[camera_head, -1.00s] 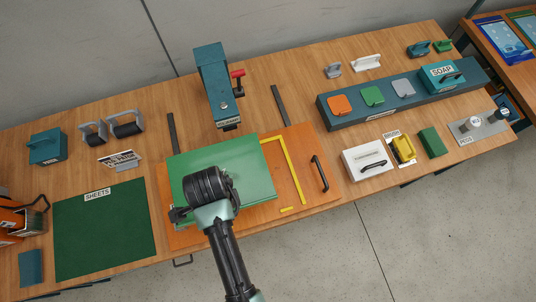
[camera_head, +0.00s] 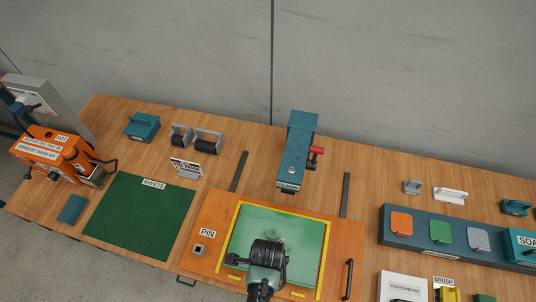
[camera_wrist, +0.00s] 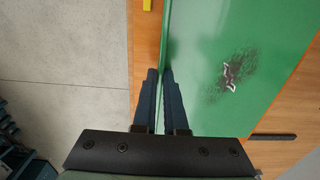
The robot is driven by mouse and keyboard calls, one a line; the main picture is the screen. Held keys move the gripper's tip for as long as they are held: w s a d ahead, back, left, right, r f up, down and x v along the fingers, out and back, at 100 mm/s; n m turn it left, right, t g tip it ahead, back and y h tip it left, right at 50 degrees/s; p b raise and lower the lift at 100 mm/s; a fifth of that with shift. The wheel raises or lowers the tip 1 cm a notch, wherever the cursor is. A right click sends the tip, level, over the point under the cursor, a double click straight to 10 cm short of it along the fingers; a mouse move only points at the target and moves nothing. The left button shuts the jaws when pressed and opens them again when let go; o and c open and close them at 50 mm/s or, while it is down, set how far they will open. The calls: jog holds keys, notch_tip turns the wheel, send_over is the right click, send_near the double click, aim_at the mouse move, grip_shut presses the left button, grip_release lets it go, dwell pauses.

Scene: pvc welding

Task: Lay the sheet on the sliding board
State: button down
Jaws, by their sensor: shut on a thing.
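The light green sheet (camera_head: 300,228) lies over the orange sliding board (camera_head: 222,222), within the yellow corner lines (camera_head: 239,214). It has a dark smudge with a pale mark in its middle. My gripper (camera_head: 268,252) is at the sheet's front edge. In the wrist view my gripper's fingers (camera_wrist: 163,74) are shut on an edge of the sheet (camera_wrist: 225,35), with the orange board (camera_wrist: 146,45) beyond. I cannot tell whether the sheet rests fully on the board. My wrist hides part of the sheet's front edge in the head view.
A pin block (camera_head: 198,249) is on the board's left, a black handle (camera_head: 349,280) on its right. A teal press with a red knob (camera_head: 297,150) stands behind, between two dark rails. The dark green SHEETS mat (camera_head: 140,220) is bare. An orange hot-air station (camera_head: 55,150) stands far left.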

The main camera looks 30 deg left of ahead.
jog(key=shift+f, duration=0.9)
jog(key=shift+f, duration=0.1)
jog(key=c, duration=1)
grip_release()
notch_tip(320, 180, up, 12)
jog(key=shift+r, duration=0.1)
